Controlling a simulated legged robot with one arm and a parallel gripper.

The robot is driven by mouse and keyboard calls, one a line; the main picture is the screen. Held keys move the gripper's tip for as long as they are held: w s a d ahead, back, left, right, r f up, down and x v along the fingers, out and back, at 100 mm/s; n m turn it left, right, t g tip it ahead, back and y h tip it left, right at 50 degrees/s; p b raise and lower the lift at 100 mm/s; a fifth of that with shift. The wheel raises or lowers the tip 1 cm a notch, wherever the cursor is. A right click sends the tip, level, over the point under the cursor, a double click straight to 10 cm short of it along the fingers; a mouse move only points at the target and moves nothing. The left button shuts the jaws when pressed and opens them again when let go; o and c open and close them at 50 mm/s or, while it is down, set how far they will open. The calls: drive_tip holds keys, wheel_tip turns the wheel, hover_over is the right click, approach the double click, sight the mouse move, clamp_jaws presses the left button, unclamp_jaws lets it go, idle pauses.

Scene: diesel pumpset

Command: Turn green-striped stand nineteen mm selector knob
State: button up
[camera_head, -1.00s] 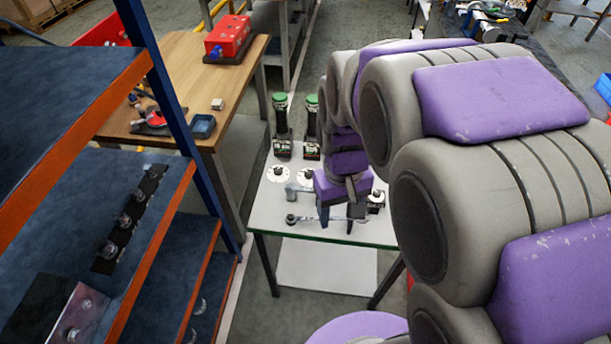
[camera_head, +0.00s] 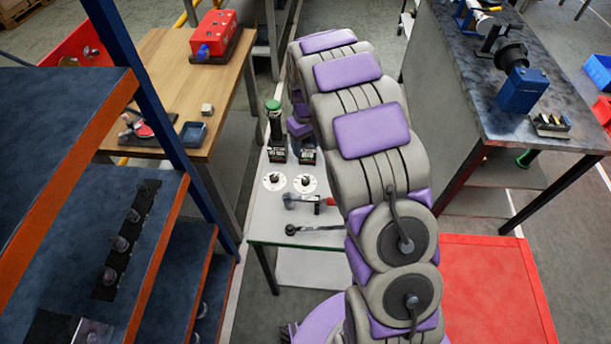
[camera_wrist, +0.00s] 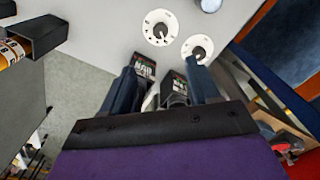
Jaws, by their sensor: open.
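The white stand with a green edge (camera_head: 250,222) is in the middle of the head view. Two round white dials with black selector knobs lie side by side on it, the left dial (camera_head: 273,181) and the right dial (camera_head: 305,183). The wrist view shows both dials too, one at the top middle (camera_wrist: 160,28) and one to its right (camera_wrist: 197,47). I cannot read which is the nineteen mm one. My gripper (camera_wrist: 163,68) is open and empty, apart from both dials. In the head view my arm hides the gripper's jaws and part of the stand.
Black labelled units stand behind the dials, one with a green-topped handle (camera_head: 273,122). A red-handled valve (camera_head: 310,200) and a black lever (camera_head: 312,230) lie nearer the front. A wooden table (camera_head: 165,75) and blue shelving (camera_head: 60,110) are left; a dark workbench (camera_head: 470,70) is right.

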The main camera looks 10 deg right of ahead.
sight(305, 179)
wheel_tip(305, 179, down, 18)
drive_tip(key=b, duration=0.3)
drive_tip(key=shift+w+r, duration=0.1)
drive_tip(key=shift+r, duration=0.15)
drive_tip(key=shift+c, duration=0.2)
drive_tip(key=c, duration=1)
drive_tip(key=m+p, duration=0.1)
drive_tip(key=m, duration=0.1)
drive_tip(key=shift+r+m+p, duration=0.1)
drive_tip(key=shift+m+p, duration=1)
drive_tip(key=shift+m, duration=1.2)
